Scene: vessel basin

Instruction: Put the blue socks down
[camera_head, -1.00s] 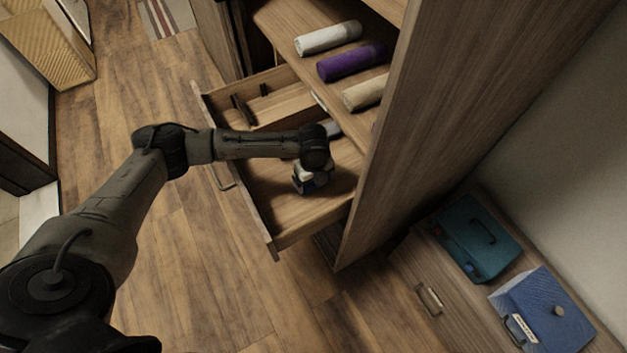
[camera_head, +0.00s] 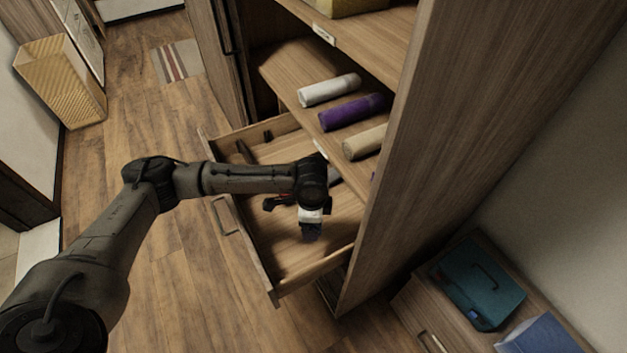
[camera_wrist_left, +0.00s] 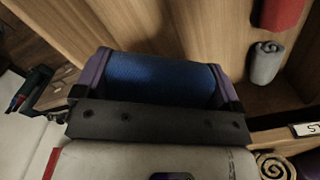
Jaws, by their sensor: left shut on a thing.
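My left arm comes in from the left, and my left gripper (camera_head: 311,222) is over the pulled-out wooden drawer (camera_head: 276,290). In the left wrist view my left gripper (camera_wrist_left: 162,88) is shut on the rolled blue socks (camera_wrist_left: 160,78), one finger at each end. The socks are not clearly visible in the head view, where my wrist and gripper cover that spot. I cannot tell whether they touch the drawer floor. My right gripper is not in view.
A white roll (camera_head: 328,90), a purple roll (camera_head: 351,112) and a beige roll (camera_head: 364,142) lie on the shelf above the drawer. The drawer's near part looks bare. A teal case (camera_head: 477,283) sits on a low cabinet at right.

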